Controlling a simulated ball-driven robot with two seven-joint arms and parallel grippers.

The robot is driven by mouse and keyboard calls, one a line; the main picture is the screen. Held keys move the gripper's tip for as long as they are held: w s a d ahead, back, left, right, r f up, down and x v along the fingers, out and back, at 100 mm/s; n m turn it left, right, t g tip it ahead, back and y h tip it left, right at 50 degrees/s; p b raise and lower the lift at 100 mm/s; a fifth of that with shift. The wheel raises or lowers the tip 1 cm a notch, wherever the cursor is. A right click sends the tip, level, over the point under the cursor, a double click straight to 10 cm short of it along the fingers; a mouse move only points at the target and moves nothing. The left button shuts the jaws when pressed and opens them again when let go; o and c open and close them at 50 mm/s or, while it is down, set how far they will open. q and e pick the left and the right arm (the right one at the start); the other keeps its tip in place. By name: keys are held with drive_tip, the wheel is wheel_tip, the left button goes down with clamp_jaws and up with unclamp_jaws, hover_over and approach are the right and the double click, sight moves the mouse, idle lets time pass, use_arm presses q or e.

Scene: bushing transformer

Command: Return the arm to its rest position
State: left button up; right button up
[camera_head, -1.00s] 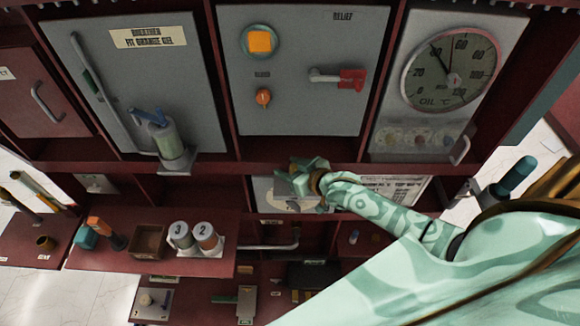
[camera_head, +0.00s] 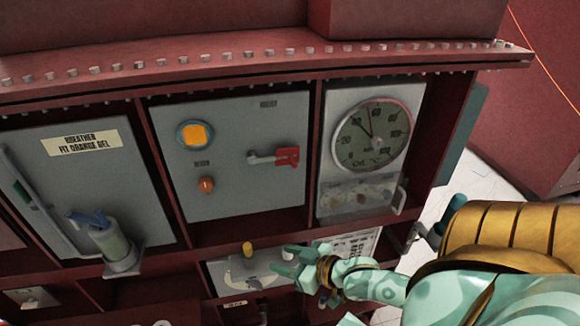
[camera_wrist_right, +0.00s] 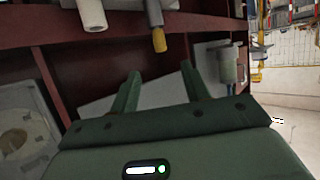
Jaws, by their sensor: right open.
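My right arm (camera_head: 385,285), pale green with mottled patches and gold bands, comes in from the lower right. Its gripper (camera_head: 284,261) is open and hangs in front of the lower panel (camera_head: 235,273), just right of a yellow knob (camera_head: 247,248). In the right wrist view the two green fingers (camera_wrist_right: 158,84) stand apart with nothing between them. Whether the fingertips touch anything is hard to tell. My left gripper is not in view.
Above are a dial gauge (camera_head: 372,136), a grey panel with a red-handled lever (camera_head: 287,156), and an orange square light (camera_head: 196,135). A breather cylinder (camera_head: 110,240) stands at left. Dark red frame edges surround the compartments. Open floor shows at right.

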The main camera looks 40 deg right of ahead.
drive_tip(key=shift+s+d+r, duration=0.1)
drive_tip(key=shift+s+r, duration=0.15)
drive_tip(key=shift+s, duration=0.25)
drive_tip(key=s+d+f+g+h+b, duration=0.1)
drive_tip(key=s+d+f+g, duration=0.15)
drive_tip(key=s+f, duration=0.55)
drive_tip(key=s+d+f+n+g+h+b, duration=0.1)
drive_tip(key=s+d+f+g+h+b, duration=0.2)
drive_tip(key=f, duration=0.9)
drive_tip(key=s+d+f+g, duration=0.2)
drive_tip(key=s+f, duration=0.5)
drive_tip(key=f, duration=0.4)
drive_tip(key=s+a+f+g+b, duration=0.2)
drive_tip(key=s+a+f, duration=0.1)
drive_tip(key=s+f, duration=0.3)
drive_tip(key=s+a+f+g+b, duration=0.2)
drive_tip(key=s+a+f, duration=0.1)
drive_tip(key=s+f, duration=0.3)
drive_tip(key=s+a+f+y+b, duration=0.1)
drive_tip(key=a+f+b, duration=0.1)
drive_tip(key=a+f, duration=0.3)
drive_tip(key=shift+a+b, duration=0.35)
drive_tip(key=shift+a, duration=1.25)
drive_tip(key=shift+s+f+g, duration=0.1)
drive_tip(key=shift+g, duration=0.15)
